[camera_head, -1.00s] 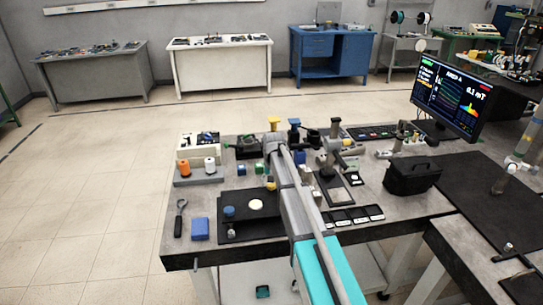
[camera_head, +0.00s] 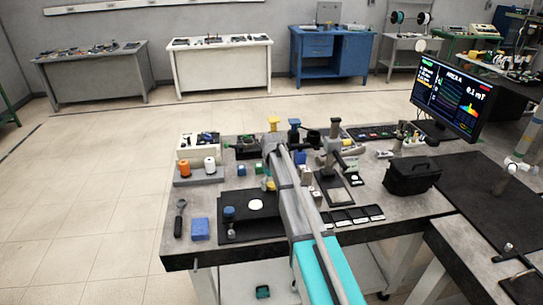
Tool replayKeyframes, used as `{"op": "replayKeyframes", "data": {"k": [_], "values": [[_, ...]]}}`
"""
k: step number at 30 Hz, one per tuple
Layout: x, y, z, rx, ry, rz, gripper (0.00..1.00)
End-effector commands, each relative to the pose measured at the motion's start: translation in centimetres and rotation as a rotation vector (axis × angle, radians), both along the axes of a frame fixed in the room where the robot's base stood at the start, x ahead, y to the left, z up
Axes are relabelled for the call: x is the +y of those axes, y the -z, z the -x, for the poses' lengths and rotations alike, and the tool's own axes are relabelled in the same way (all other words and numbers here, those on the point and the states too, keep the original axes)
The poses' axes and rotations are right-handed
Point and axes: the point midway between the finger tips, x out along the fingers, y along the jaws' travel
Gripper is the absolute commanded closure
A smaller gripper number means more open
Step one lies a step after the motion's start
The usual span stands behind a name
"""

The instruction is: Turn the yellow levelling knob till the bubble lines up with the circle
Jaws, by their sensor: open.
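A dark levelling plate (camera_head: 236,233) lies on the near part of the grey workbench, left of my arm. A pale round disc (camera_head: 256,204) sits on it, with a blue knob (camera_head: 229,212) to its left. A small yellow knob (camera_head: 270,185) shows at the plate's far right, close against my arm's outline. The bubble and its circle are too small to make out. My arm reaches from the bottom edge over the bench, just right of the plate.
A wrench (camera_head: 180,218) and a blue block (camera_head: 200,229) lie left of the plate. A rack with orange and white spools (camera_head: 209,166) stands behind. Several stands rise beyond my arm, one yellow-topped (camera_head: 273,121). A black bag (camera_head: 411,176) and a monitor (camera_head: 452,93) are right.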

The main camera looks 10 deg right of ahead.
Motion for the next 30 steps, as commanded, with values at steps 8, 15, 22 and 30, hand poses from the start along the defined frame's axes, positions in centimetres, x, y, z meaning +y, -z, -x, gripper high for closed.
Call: {"op": "replayKeyframes", "data": {"k": [8,15,22,30], "values": [[0.02,0.0,0.02,-0.005,-0.182,0.0,0.13],[0.04,0.0,0.05,-0.009,-0.341,0.0,0.13],[0.05,0.0,0.06,-0.013,-0.493,0.0,0.13],[0.07,0.0,0.09,-0.016,-0.671,0.0,0.13]]}}
